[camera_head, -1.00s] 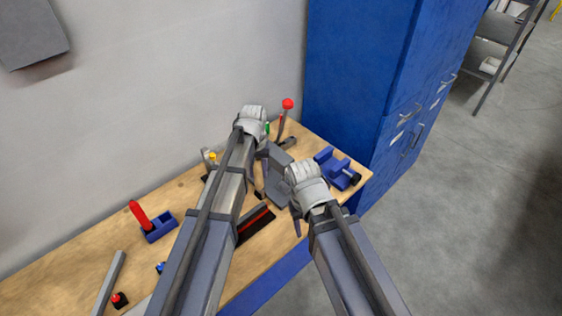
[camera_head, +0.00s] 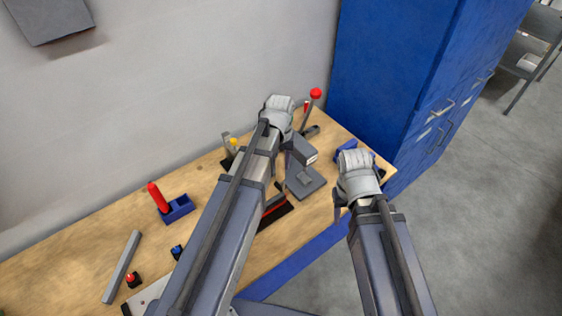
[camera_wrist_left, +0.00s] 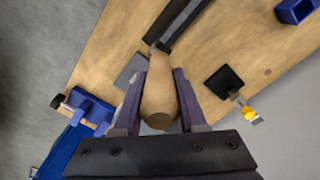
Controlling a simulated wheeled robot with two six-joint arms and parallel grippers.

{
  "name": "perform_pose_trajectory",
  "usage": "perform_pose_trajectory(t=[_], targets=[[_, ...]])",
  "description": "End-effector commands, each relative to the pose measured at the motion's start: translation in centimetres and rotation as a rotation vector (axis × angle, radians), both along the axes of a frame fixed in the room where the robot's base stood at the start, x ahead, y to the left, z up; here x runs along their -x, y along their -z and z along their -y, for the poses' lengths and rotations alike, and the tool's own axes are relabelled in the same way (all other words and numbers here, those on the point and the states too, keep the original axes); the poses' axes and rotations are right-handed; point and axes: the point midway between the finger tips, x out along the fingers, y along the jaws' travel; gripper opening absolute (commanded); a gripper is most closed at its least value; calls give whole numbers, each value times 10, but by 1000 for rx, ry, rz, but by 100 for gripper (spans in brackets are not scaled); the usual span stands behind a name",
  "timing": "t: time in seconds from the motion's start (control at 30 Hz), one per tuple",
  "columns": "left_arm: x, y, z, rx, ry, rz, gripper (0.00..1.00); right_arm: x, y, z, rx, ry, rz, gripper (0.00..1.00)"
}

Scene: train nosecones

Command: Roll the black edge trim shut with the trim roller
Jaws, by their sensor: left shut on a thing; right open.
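My left gripper (camera_head: 285,165) is shut on a tan wooden handle, apparently the trim roller (camera_wrist_left: 160,100), above the bench. In the left wrist view the handle stands between both fingers, and its far end meets a dark grey bar with a black edge (camera_wrist_left: 187,22); I cannot tell whether they touch. In the head view a dark strip with a red line (camera_head: 275,211), possibly where the edge trim is, lies on the bench, partly hidden by my left arm. My right gripper (camera_head: 342,208) is open and empty at the bench's front right edge.
A grey block and plate (camera_head: 305,182) stand near my left gripper. A blue vise (camera_wrist_left: 92,112) sits at the bench end, mostly hidden in the head view. A red-handled tool stands in a blue holder (camera_head: 178,209). A red-knobbed lever (camera_head: 315,94) rises behind. A blue cabinet (camera_head: 395,70) borders the right.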

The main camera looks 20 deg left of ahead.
Motion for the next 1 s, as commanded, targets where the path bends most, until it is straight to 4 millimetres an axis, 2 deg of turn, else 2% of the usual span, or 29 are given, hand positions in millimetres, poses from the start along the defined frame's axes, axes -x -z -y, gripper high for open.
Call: perform_pose_trajectory(t=[0.6,1.0], targets=[[0,42,0,0,0,0,0,0,42,0,-1,4,2,50],[0,45,0,0,0,0,0,0,45,0,0,5,2,50]])
